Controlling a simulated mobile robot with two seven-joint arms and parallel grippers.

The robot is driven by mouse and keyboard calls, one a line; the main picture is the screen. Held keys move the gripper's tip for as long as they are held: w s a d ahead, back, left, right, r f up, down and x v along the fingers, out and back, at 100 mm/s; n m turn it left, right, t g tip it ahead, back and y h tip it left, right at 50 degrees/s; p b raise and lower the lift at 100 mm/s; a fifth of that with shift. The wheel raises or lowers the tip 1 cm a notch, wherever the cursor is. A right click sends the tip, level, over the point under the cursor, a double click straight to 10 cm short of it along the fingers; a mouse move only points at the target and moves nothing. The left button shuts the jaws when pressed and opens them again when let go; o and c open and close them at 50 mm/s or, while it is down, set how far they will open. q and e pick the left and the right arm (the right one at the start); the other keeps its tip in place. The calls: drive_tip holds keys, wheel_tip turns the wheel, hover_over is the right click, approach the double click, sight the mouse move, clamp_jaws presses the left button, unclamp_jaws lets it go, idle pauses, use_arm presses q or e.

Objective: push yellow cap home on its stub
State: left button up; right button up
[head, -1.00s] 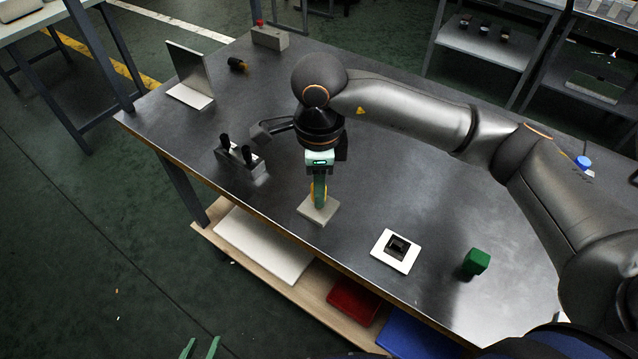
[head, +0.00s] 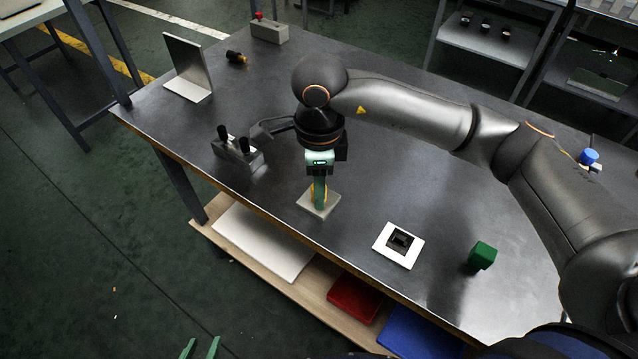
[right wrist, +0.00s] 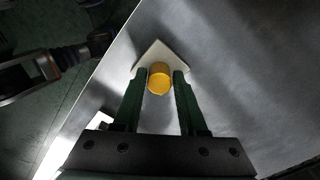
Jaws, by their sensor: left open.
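The yellow cap (right wrist: 160,78) sits upright over a pale square base plate (right wrist: 150,57) on the table. In the head view the plate (head: 328,204) is near the table's front edge, and the cap (head: 325,193) shows only as yellow edges behind a green finger. Its stub is hidden. My right gripper (head: 319,205) points down at the cap. In the right wrist view its two green fingers (right wrist: 161,82) straddle the cap, very close on both sides; whether they touch it is unclear. My left gripper (head: 200,348) is open and empty at the bottom edge, off the table.
A grey block with black knobs (head: 238,152) stands left of my right gripper. A white plate with a black socket (head: 399,245) and a green block (head: 482,255) lie to the right. An upright metal panel (head: 188,67), a black-yellow piece (head: 236,57) and a red-buttoned box (head: 269,31) stand farther back.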

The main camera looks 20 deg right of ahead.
drive_tip(key=o, duration=0.4)
drive_tip(key=shift+c, duration=0.2)
wheel_tip(320, 180, up, 2)
drive_tip(key=shift+r, duration=0.1)
use_arm(q)
drive_tip(key=shift+w+d+r, duration=0.4)
drive_tip(key=shift+d+r, duration=0.2)
drive_tip(key=shift+r, duration=0.15)
use_arm(e)
wheel_tip(320, 180, up, 10)
drive_tip(key=shift+r, duration=0.25)
use_arm(q)
drive_tip(key=shift+s+f, duration=0.15)
drive_tip(key=shift+s, duration=0.05)
use_arm(e)
drive_tip(key=shift+f, duration=0.1)
